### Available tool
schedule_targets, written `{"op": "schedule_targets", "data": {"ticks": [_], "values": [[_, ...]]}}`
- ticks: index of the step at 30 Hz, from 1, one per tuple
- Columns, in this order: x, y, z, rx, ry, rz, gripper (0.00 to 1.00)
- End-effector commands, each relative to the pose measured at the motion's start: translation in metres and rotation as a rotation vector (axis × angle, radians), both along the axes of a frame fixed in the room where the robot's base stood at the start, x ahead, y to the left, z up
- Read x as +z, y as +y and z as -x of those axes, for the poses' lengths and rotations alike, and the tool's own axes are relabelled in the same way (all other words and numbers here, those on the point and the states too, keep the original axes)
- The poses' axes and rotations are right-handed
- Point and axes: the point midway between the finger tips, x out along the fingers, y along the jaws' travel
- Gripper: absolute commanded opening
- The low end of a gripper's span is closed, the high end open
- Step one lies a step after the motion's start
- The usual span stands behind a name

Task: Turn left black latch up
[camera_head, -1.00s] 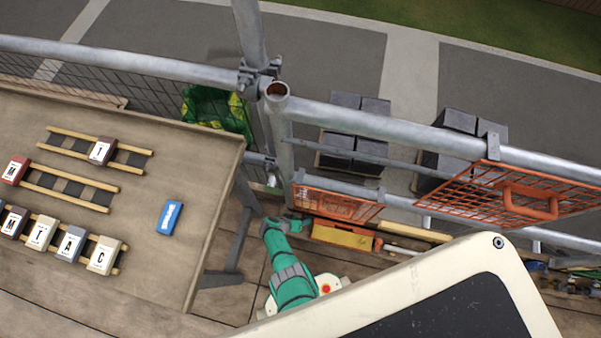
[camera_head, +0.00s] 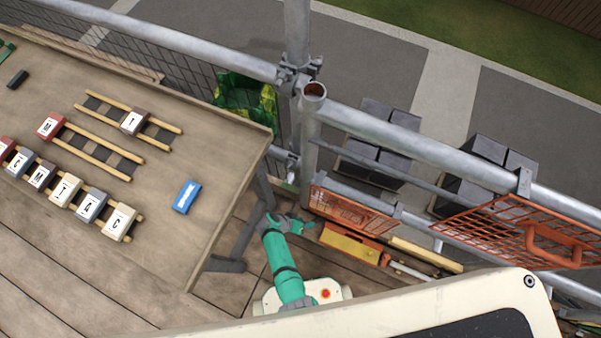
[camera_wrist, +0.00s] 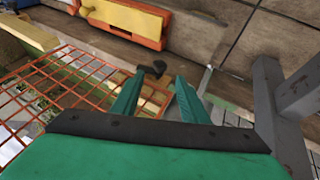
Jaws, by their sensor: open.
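My gripper (camera_head: 300,222) is low beside the left orange mesh panel (camera_head: 352,212) in the head view. In the wrist view my gripper (camera_wrist: 158,92) has its two green fingers apart with nothing between them. A small black piece (camera_wrist: 153,69), which looks like the black latch, shows just beyond the fingertips, near the edge of the orange mesh (camera_wrist: 75,85). The fingers appear apart from it. Its exact angle is hard to tell. I cannot make out the latch in the head view.
A wooden table (camera_head: 165,245) with lettered tiles and a blue box (camera_head: 187,196) stands left of my arm. Its grey leg (camera_wrist: 285,125) is close on the right in the wrist view. An orange-yellow case (camera_head: 350,242) lies near my gripper. Scaffold rails run behind.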

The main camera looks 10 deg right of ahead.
Motion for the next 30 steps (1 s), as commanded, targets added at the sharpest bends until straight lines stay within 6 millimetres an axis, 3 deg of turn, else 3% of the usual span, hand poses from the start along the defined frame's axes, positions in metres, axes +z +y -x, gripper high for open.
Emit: {"op": "schedule_targets", "data": {"ticks": [9,21,26,30], "values": [[0.022,0.016,0.003,0.004,0.001,-0.001,0.4],[0.022,0.015,0.005,-0.001,0.001,-0.004,0.41],[0.011,0.024,0.022,0.013,-0.003,-0.058,0.41],[-0.006,0.035,0.048,0.037,-0.018,-0.155,0.41]]}}
